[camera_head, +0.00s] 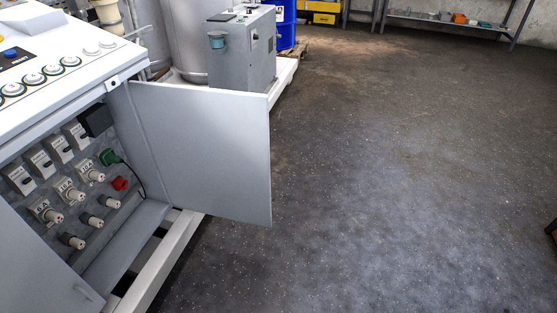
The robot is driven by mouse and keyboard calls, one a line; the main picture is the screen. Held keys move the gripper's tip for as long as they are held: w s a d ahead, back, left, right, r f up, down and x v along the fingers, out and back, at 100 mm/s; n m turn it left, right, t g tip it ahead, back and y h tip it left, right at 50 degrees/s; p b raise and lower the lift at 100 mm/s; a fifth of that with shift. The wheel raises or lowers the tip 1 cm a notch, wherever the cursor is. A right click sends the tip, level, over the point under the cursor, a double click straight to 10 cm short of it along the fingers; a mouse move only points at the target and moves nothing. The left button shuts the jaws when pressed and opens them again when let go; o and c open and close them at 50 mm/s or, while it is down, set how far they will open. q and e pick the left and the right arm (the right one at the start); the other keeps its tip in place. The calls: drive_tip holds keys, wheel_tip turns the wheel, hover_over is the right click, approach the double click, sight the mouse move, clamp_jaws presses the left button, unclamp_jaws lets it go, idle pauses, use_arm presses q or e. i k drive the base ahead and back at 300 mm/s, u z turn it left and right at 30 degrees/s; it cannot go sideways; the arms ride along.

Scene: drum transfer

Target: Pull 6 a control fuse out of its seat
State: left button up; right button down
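The 6 A control fuse (52,215) is a white screw-type cap in its seat, under a label that reads 6 A, at the left of the fuse row in the open cabinet (160,205). Two similar white fuses stand up and to its right, a middle fuse (74,193) and a right fuse (95,175), whose labels are small and seem to read 10 A and 16 A. Neither of my grippers is in view.
The open cabinet door (205,150) stands to the right. The floor (400,190) beyond is clear.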

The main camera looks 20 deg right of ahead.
sight(55, 217)
drive_tip(key=z, duration=1.45)
drive_tip(key=i, duration=3.55)
drive_tip(key=u, duration=3.85)
drive_tip(key=i, duration=0.5)
drive_tip(key=z, duration=0.2)
drive_tip(key=k, duration=0.25)
drive_tip(key=u, duration=0.65)
drive_tip(key=i, duration=0.45)
